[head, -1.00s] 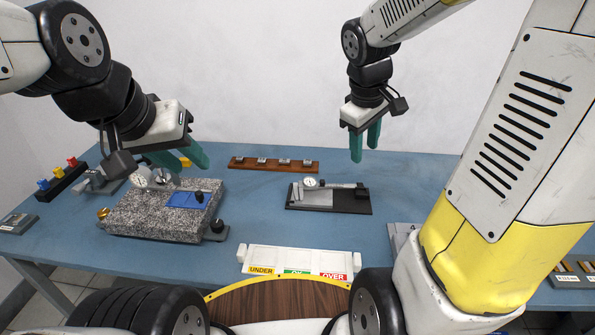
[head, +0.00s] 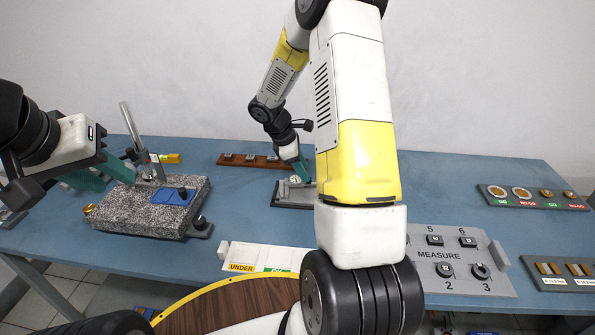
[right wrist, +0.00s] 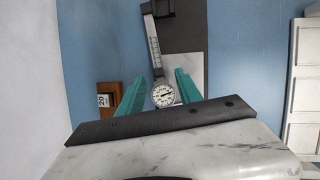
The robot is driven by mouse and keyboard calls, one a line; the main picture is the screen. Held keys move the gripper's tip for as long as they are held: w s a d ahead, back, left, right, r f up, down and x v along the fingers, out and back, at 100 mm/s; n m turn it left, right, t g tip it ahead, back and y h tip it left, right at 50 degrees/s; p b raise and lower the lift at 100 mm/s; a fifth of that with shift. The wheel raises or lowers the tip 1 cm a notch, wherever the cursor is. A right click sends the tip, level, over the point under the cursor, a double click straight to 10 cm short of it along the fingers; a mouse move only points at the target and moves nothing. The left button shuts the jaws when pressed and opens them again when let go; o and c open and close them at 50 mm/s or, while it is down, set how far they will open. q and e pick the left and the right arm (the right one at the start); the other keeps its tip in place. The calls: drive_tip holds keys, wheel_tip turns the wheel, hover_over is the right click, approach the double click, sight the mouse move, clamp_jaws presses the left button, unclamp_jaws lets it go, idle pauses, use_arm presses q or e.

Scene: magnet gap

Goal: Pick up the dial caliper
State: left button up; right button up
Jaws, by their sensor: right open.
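The dial caliper shows in the right wrist view, its round white dial (right wrist: 163,95) nearest and its scaled beam running up the picture. It lies on a black and grey holder (right wrist: 183,30). In the head view the dial (head: 295,180) and holder (head: 282,200) are partly hidden by my right arm. My right gripper (right wrist: 163,78) is open, its green fingers on either side of the dial in the wrist view; I cannot tell whether they touch it. In the head view my right gripper (head: 303,169) is over the caliper. My left gripper (head: 106,174) is open and empty, beside the granite plate's stand.
The granite plate (head: 130,212) with a blue pad (head: 172,196) and metal stand is at left. A wooden rack (head: 245,161) stands behind the caliper. An UNDER/OVER tray (head: 262,257) is in front; a grey MEASURE board (head: 462,262) and gauge trays (head: 535,198) are at right.

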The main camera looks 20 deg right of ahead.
drive_tip(key=x, duration=0.4)
drive_tip(key=shift+w+f, duration=0.15)
drive_tip(key=shift+f, duration=0.05)
clamp_jaws()
drive_tip(key=shift+r, duration=0.15)
drive_tip(key=shift+r, duration=0.55)
wheel_tip(320, 180, up, 2)
drive_tip(key=shift+r, duration=0.1)
drive_tip(key=s+a+r, duration=0.1)
drive_tip(key=s+a, duration=0.7)
drive_tip(key=s, duration=0.5)
drive_tip(key=w+d+g, duration=0.1)
drive_tip(key=w+d, duration=0.1)
drive_tip(key=w, duration=0.2)
drive_tip(key=w+d+m+g, duration=0.1)
drive_tip(key=w+d, duration=0.2)
drive_tip(key=w, duration=0.1)
drive_tip(key=w+d+r, duration=0.1)
drive_tip(key=w+d, duration=0.1)
drive_tip(key=w, duration=0.2)
drive_tip(key=shift+w+d+r+m+g, duration=0.1)
drive_tip(key=shift+w+d+m+g, duration=0.2)
drive_tip(key=shift+w+d+g, duration=0.1)
drive_tip(key=shift+a, duration=0.1)
